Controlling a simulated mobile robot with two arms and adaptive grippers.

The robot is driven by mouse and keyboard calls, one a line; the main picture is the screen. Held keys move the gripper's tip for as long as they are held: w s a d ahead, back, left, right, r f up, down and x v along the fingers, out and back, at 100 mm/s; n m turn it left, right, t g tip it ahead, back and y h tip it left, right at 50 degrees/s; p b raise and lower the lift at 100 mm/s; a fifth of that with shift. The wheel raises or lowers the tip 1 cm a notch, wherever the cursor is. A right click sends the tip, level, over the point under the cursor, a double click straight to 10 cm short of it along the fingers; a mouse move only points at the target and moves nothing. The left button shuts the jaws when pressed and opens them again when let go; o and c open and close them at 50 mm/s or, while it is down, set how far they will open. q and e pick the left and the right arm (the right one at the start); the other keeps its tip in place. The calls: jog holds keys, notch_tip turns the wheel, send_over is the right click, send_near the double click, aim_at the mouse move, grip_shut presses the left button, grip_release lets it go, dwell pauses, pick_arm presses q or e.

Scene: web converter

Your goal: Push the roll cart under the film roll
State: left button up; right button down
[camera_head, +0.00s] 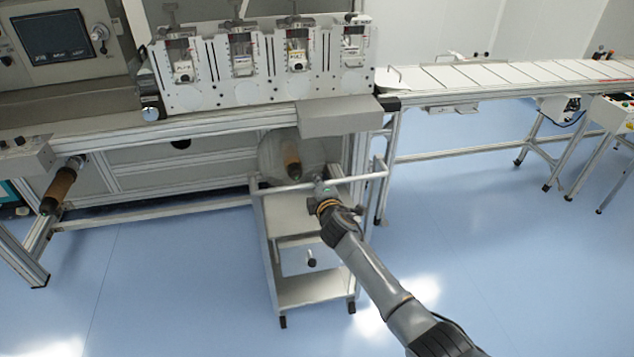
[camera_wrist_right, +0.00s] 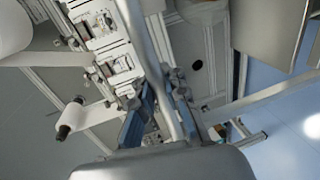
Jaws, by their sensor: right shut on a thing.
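The roll cart (camera_head: 308,293), a grey metal trolley with shelves, a drawer and a top push rail, stands on the floor in front of the machine. The film roll (camera_head: 268,158), a pale disc with a brown core end, hangs on the machine front behind and above the cart's top. My right gripper (camera_head: 323,187) is at the push rail. In the right wrist view the metal rail (camera_wrist_right: 147,50) passes between the blue fingers of my right gripper (camera_wrist_right: 163,108), which are shut on it. Whether the cart's far end lies beneath the roll is hard to tell. My left gripper is out of view.
The machine frame (camera_head: 165,180) runs behind the cart, with a leg close to the cart's right side. A brown-cored spindle (camera_head: 62,187) sticks out at left. A conveyor (camera_head: 500,75) stands at right. The blue floor in front is clear.

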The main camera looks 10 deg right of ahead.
jog(key=c, duration=1.4)
grip_release()
jog(key=shift+r, duration=0.1)
jog(key=shift+o, duration=0.2)
jog(key=v, duration=1.2)
jog(key=s+d+f+m+g, duration=0.25)
jog(key=s+f, duration=0.35)
jog(key=f, duration=0.6)
jog(key=s+d+f+m+g, duration=0.1)
jog(key=s+f+m+g, duration=0.15)
jog(key=s+f, duration=0.65)
jog(key=s+d+f+m+g, duration=0.2)
jog(key=s+f+g, duration=0.1)
jog(key=f, duration=1.1)
jog(key=s+d+f+m+g, duration=0.1)
jog(key=s+f, duration=0.5)
jog(key=s, duration=0.6)
jog(key=s+d+f+m+g, duration=0.1)
jog(key=s+f+m+g, duration=0.2)
jog(key=s, duration=1)
jog(key=s+d+f+m+g, duration=0.2)
jog(key=s+f+m, duration=0.3)
jog(key=s, duration=0.8)
notch_tip(320, 180, down, 4)
jog(key=shift+s+r+g+h, duration=0.1)
jog(key=shift+s+g+h, duration=0.15)
jog(key=shift+g+h, duration=0.05)
